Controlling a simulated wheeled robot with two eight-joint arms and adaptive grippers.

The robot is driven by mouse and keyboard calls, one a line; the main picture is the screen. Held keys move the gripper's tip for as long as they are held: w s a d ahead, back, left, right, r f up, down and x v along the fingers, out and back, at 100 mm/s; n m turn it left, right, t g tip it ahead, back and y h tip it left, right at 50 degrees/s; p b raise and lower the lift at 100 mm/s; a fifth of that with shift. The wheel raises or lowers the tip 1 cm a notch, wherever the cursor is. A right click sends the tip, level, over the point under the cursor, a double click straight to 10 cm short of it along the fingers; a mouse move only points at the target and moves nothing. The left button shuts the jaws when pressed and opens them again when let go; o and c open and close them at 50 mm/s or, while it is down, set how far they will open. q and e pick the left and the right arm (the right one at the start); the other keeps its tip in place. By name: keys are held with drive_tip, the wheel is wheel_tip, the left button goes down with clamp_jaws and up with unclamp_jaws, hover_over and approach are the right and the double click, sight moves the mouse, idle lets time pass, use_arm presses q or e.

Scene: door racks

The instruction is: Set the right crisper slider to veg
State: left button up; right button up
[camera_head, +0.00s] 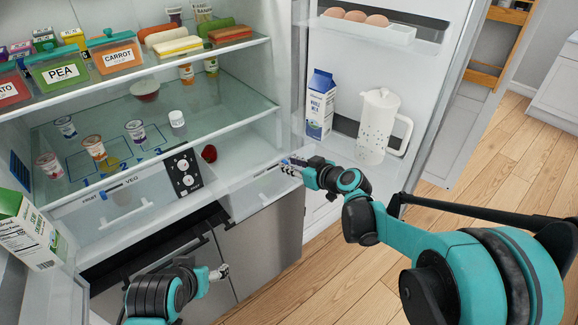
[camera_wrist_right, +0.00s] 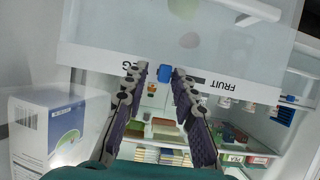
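The right crisper drawer (camera_head: 262,190) is a clear bin under the lower glass shelf. In the right wrist view its front strip (camera_wrist_right: 262,92) appears upside down, with FRUIT on the right and part of VEG on the left. The blue slider knob (camera_wrist_right: 166,72) sits between the labels, with dark slot showing on its FRUIT side. My right gripper (camera_wrist_right: 160,74) is open, one finger on each side of the knob; contact cannot be told. In the head view the right gripper (camera_head: 298,163) is at the drawer's front. My left gripper (camera_head: 219,272) is low, before the lower cabinet, apparently empty.
The left crisper (camera_head: 120,215) has its own FRUIT/VEG strip. A control panel (camera_head: 184,171) stands between the crispers. The open fridge door at right holds a milk carton (camera_head: 319,104) and a white pitcher (camera_head: 380,125) close to my right arm. Another carton (camera_head: 28,232) is at left.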

drive_tip(key=v, duration=1.2)
idle(0.4)
drive_tip(key=s+d+f+m+g+h, duration=0.1)
drive_tip(key=s+d+f+m+h, duration=0.1)
drive_tip(key=s, duration=0.5)
drive_tip(key=s+d+f+m+g+h, duration=0.1)
drive_tip(key=s+d+f+m+h, duration=0.1)
drive_tip(key=s, duration=0.5)
drive_tip(key=s+d+f+m+g+h, duration=0.2)
drive_tip(key=s+d+f+m+h, duration=0.1)
drive_tip(key=s, duration=0.4)
drive_tip(key=shift+s+f+h, duration=0.35)
drive_tip(key=shift+f+h, duration=0.15)
drive_tip(key=shift+f, duration=0.25)
idle(0.5)
